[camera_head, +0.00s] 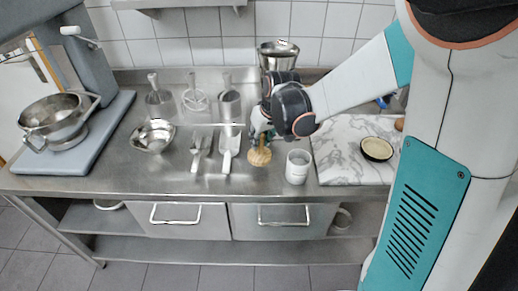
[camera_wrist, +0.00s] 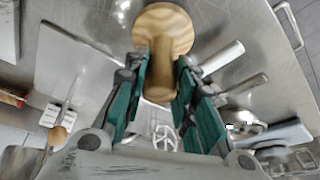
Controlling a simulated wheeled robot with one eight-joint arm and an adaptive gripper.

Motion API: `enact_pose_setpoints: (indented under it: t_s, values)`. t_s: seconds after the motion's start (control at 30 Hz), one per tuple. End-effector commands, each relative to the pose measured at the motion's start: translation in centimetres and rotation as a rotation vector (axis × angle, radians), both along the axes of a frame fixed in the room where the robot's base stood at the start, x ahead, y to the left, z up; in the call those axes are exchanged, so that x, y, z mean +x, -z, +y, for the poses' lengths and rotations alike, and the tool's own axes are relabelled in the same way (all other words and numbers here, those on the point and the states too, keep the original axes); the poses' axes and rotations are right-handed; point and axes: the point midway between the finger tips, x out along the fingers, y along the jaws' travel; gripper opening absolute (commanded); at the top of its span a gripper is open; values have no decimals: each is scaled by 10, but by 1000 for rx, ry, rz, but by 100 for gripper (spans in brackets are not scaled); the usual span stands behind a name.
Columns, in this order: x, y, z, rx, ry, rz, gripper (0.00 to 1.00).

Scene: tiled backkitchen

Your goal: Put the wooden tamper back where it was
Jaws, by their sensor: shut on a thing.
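The wooden tamper (camera_head: 260,156) has a pale round wooden base and a narrower wooden shaft. In the head view it hangs below my gripper (camera_head: 262,132), near the front middle of the steel counter. It also shows in the wrist view (camera_wrist: 163,32), with its shaft between the two green-padded fingers of my gripper (camera_wrist: 163,85). The fingers are shut on the shaft. The round base points away from the palm. I cannot tell whether the base touches the counter.
A white cup (camera_head: 297,168) stands just right of the tamper. A marble board (camera_head: 345,150) with a small dark-rimmed bowl (camera_head: 377,149) lies further right. A mixer (camera_head: 75,110) stands far left.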

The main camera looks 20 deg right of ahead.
Motion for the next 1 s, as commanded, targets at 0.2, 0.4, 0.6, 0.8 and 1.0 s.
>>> enact_pose_setpoints:
  t_s: [0.2,0.4,0.6,0.8,1.0]
  values:
    - [0,18,0,0,0,0,0]
    - [0,44,0,0,0,0,0]
    - [0,44,0,0,0,0,0]
    - [0,47,0,0,0,0,29]
    - [0,46,0,0,0,0,46]
